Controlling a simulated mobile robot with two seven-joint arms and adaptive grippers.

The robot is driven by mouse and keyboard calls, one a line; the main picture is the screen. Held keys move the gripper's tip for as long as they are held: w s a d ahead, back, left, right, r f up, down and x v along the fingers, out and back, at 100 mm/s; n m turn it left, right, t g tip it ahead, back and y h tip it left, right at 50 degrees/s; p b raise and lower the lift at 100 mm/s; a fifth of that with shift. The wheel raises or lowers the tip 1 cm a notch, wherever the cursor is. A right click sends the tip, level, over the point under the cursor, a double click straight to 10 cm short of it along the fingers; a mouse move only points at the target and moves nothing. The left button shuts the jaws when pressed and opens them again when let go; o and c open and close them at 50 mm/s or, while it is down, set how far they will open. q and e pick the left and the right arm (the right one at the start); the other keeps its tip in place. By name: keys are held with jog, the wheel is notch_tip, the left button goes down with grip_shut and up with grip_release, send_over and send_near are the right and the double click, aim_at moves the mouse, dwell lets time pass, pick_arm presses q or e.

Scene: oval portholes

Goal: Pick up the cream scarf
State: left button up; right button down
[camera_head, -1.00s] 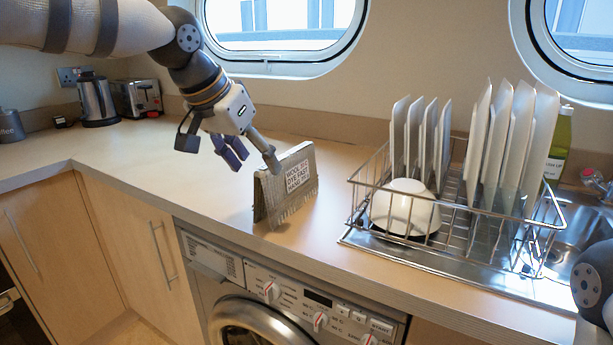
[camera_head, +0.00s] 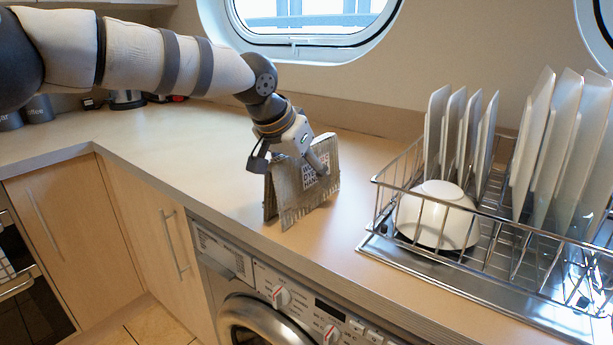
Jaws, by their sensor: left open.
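The scarf (camera_head: 302,201) stands folded like a tent on the wooden counter, in the middle of the head view. It looks greyish-beige, with a fringe along its lower edge and a white printed label (camera_head: 312,171). My left gripper (camera_head: 292,166) is open at the top of the scarf. One finger shows in front of the label and another at the scarf's left side. The rest of the fingers is hidden, and I cannot tell whether they touch the cloth. My right gripper is not in view.
A wire dish rack (camera_head: 470,238) with upright white plates (camera_head: 548,140) and an upturned white bowl (camera_head: 437,214) stands to the right of the scarf. A washing machine (camera_head: 270,300) is below the counter's front edge. The counter (camera_head: 170,150) left of the scarf is clear.

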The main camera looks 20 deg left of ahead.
pick_arm(q)
jog(key=shift+s+r, duration=0.1)
jog(key=shift+r, duration=0.15)
jog(key=shift+c, duration=0.8)
grip_shut()
